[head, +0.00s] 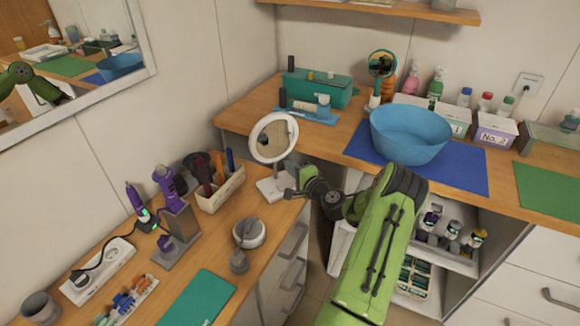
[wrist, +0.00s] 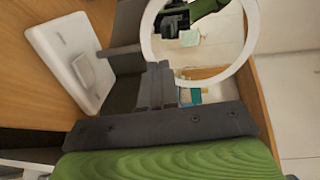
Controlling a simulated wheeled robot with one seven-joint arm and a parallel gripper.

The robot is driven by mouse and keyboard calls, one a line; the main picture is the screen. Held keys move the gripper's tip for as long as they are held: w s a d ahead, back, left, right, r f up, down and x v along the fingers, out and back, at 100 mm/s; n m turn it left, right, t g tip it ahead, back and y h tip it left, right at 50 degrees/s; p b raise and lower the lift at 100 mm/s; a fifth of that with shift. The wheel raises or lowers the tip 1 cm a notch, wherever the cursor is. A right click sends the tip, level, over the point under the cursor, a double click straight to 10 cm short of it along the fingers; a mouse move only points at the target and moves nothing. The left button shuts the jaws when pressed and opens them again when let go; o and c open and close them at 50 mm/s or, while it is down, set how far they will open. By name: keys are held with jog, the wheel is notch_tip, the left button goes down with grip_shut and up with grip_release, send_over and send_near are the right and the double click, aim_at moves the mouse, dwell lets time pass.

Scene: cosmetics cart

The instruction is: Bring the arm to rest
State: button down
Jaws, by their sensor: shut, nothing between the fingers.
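My green arm (head: 372,255) reaches up from the bottom of the head view and bends left over the gap between the two counters. My gripper (head: 290,193) is at its end, beside the base of a round white mirror (head: 254,150). The gripper is shut and empty; its dark fingers also show in the wrist view (wrist: 160,82). In the wrist view the mirror ring (wrist: 249,45) stands just past the fingers, and its white base (wrist: 50,42) lies to their left. I cannot tell whether the fingers touch the mirror.
A blue bowl (head: 410,135) stands on a blue mat (head: 465,180) on the back counter. A tool holder (head: 222,190), a round white-grey container (head: 249,232) and a green mat (head: 197,298) are on the left counter. An open drawer with bottles (head: 447,250) is right of my arm.

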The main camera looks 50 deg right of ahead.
jog(key=v, duration=0.7)
jog(key=shift+s+f, duration=0.25)
jog(key=shift+f, duration=0.3)
jog(key=shift+d, duration=0.1)
